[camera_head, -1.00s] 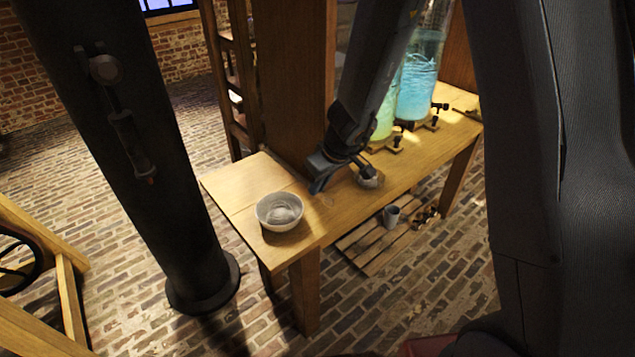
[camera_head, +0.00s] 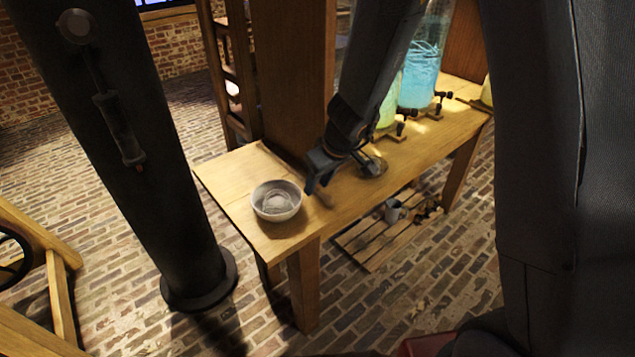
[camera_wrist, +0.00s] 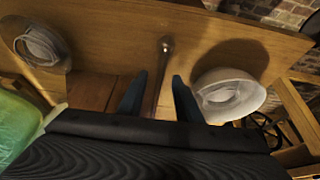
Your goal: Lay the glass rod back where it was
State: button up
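The glass rod (camera_wrist: 160,72), a thin see-through brownish stick with a rounded end, shows between my fingers in the wrist view. It appears to lie on the wooden bench, with a gap to each finger. My gripper (camera_head: 312,187) is low over the bench, just right of the white bowl, and its fingers (camera_wrist: 158,97) are open on either side of the rod. In the head view a short brownish piece (camera_head: 323,197) beside the fingertips looks like the rod. The rod's near end is hidden behind my gripper in the wrist view.
The white bowl (camera_head: 276,201) stands close to my gripper, at right in the wrist view (camera_wrist: 228,95). A small glass dish (camera_head: 373,167) is on the other side. Jars of green and blue liquid (camera_head: 418,88) with taps stand farther along. A wooden upright (camera_head: 290,90) rises behind.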

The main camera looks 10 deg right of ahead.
jog(key=p+v, duration=0.3)
jog(key=v, duration=0.5)
jog(key=s+d+r+m+g+h, duration=0.1)
jog(key=s+d+r+m, duration=0.1)
jog(key=s, duration=0.4)
jog(key=s+d+r+m+g+p, duration=0.1)
jog(key=s+d+r+m, duration=0.1)
jog(key=s+d, duration=0.3)
jog(key=s+d+r+m+g+h, duration=0.1)
jog(key=s+d, duration=0.3)
jog(key=s, duration=0.5)
jog(key=shift+r+m+g+h+p, duration=0.3)
jog(key=shift+r+m+g+p, duration=0.15)
jog(key=shift+m, duration=0.45)
